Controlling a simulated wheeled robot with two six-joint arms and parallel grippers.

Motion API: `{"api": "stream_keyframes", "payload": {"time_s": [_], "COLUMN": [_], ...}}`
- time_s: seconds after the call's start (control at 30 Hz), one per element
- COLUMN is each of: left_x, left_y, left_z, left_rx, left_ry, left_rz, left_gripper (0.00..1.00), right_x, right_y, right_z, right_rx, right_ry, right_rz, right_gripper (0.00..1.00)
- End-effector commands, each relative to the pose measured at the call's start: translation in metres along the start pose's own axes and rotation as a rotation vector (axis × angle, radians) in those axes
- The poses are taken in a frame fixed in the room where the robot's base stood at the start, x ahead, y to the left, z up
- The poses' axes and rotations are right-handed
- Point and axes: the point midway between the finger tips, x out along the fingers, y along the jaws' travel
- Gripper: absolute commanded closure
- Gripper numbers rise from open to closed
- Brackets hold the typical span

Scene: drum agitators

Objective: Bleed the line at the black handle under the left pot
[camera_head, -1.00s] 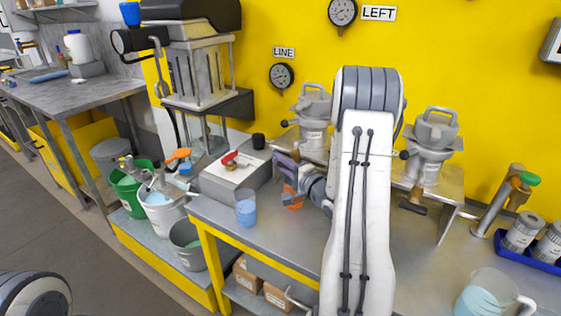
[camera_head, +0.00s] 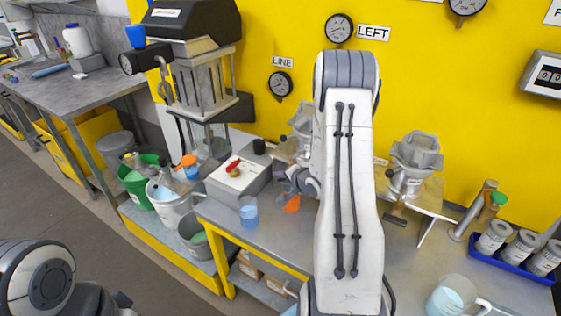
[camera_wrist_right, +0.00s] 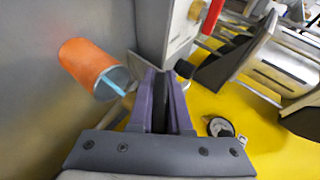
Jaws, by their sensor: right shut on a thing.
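The left pot (camera_head: 302,120) stands on its shelf in the head view, mostly hidden behind my right arm. My right gripper (camera_head: 281,179) is below it. In the right wrist view, its purple fingers (camera_wrist_right: 160,78) are shut, and a dark piece of the black handle (camera_wrist_right: 184,69) shows at their tips; most of it is hidden. An orange cup (camera_wrist_right: 88,66) is beside the fingers, with a pale blue streak at its mouth. The cup stands on the bench in the head view (camera_head: 292,204). My left gripper is out of view; only its arm shows.
A grey box (camera_head: 240,180) with a red lever (camera_head: 233,167) and a beaker of blue liquid (camera_head: 248,211) stand left of the gripper. The right pot (camera_head: 414,160) has its own dark handle (camera_head: 396,220). A line gauge (camera_head: 280,84) hangs on the yellow wall.

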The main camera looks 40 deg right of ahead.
Motion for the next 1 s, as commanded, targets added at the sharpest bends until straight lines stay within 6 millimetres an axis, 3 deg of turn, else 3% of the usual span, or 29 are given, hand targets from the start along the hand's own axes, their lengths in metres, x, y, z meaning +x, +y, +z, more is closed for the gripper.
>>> {"api": "stream_keyframes", "payload": {"time_s": [0.03, 0.2, 0.43, 0.67, 0.9, 1.0], "left_x": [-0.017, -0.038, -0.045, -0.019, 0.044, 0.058], "left_y": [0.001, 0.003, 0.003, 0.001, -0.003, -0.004], "left_z": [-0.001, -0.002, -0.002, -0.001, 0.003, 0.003], "left_rx": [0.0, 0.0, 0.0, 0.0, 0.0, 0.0], "left_ry": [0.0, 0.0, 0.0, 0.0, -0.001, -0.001], "left_rz": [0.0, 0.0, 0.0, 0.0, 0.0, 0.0], "left_gripper": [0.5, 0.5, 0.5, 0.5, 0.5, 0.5], "right_x": [-0.005, -0.004, -0.001, 0.002, 0.005, 0.002], "right_y": [-0.007, -0.001, 0.009, 0.017, 0.022, 0.021], "right_z": [-0.002, -0.002, -0.002, -0.002, 0.003, 0.0], "right_rx": [-0.018, -0.081, -0.161, -0.21, -0.264, -0.284], "right_ry": [-0.001, 0.001, 0.005, 0.002, -0.009, 0.001], "right_rz": [0.041, 0.188, 0.378, 0.493, 0.603, 0.655], "right_gripper": [1.0, 1.0, 1.0, 1.0, 1.0, 1.0]}}
